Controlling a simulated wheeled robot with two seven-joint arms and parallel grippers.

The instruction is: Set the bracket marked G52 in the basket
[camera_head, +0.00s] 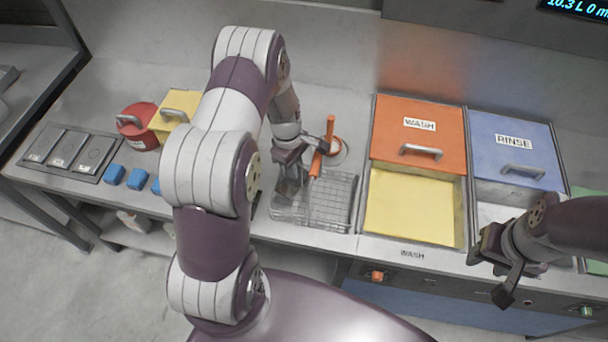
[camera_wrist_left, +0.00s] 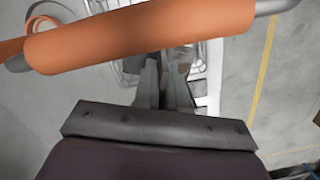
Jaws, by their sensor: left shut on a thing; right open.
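The wire basket (camera_head: 335,205) stands at the counter's front edge, left of the yellow wash basin. An orange handle grip (camera_head: 322,147) rises at its back; the grip also crosses the top of the left wrist view (camera_wrist_left: 150,38). My left gripper (camera_head: 288,182) points down over the basket's left part, shut on a grey piece that I take for the bracket. The piece is mostly hidden by the fingers, and no G52 marking is readable. In the left wrist view the fingers (camera_wrist_left: 165,88) are close together below the orange grip. My right gripper (camera_head: 497,268) is open and empty before the rinse basin.
An orange WASH lid (camera_head: 418,128) and a blue RINSE lid (camera_head: 515,145) stand over the basins. A red pot (camera_head: 140,128), a yellow box (camera_head: 178,108), blue blocks (camera_head: 137,178) and a grey panel (camera_head: 70,150) occupy the left counter.

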